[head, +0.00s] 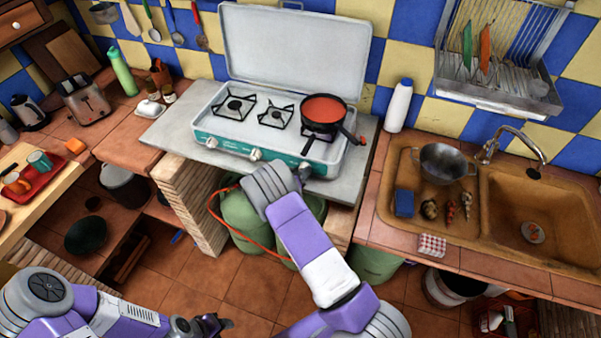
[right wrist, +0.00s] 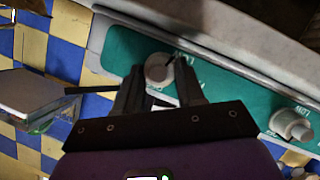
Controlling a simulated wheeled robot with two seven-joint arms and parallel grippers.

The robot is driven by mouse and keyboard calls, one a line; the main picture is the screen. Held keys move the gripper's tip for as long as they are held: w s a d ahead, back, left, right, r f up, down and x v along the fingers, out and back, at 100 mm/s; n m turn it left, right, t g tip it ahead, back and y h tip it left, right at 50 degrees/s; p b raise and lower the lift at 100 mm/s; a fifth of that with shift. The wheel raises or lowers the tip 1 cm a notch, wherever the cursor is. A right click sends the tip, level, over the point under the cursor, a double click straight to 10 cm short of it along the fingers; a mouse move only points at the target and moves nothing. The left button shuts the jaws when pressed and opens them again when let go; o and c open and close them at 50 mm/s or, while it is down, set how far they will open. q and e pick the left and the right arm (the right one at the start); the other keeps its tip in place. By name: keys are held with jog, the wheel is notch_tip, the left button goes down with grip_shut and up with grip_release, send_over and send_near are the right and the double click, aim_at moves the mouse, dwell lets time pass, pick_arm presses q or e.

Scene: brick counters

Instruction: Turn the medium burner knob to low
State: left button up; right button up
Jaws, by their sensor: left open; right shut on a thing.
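The stove (head: 228,148) has a teal front panel with a row of white knobs. My right gripper (head: 303,172) is at the right end of that panel, partly hidden by my own wrist in the head view. In the right wrist view, the right-hand stove knob (right wrist: 158,68) sits between the fingertips of my right gripper (right wrist: 160,82), which is shut on it. The middle knob (head: 256,154) and left knob (head: 212,142) are free. Another knob (right wrist: 290,125) shows in the right wrist view. My left gripper (head: 212,322) is open and empty, low over the floor.
The stove lid (head: 295,50) is raised. Green gas cylinders (head: 243,212) with an orange hose stand under the counter. A white bottle (head: 399,105) stands right of the stove.

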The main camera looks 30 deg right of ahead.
jog(key=o, duration=1)
jog(key=shift+o, duration=0.2)
jog(key=v, duration=0.7)
jog(key=shift+s+a, duration=0.2)
jog(key=shift+r, duration=0.1)
jog(key=s+a+f+n+y+b, duration=0.1)
jog(key=s+a+f+y, duration=0.1)
jog(key=s+f+y, duration=0.3)
jog(key=s+a+f+g+y+b, duration=0.1)
jog(key=s+a+f, duration=0.15)
jog(key=f, duration=0.45)
jog(key=s+a+f+n+y+b, duration=0.1)
jog(key=s+a+f+y+b, duration=0.1)
jog(key=s+f+y, duration=0.3)
jog(key=s+a+f+g+y+b, duration=0.2)
jog(key=s+a+g+y, duration=0.3)
jog(key=s+a, duration=0.6)
jog(key=s, duration=0.4)
jog(key=shift+a+f+n+y, duration=0.2)
jog(key=shift+a+n+y, duration=0.2)
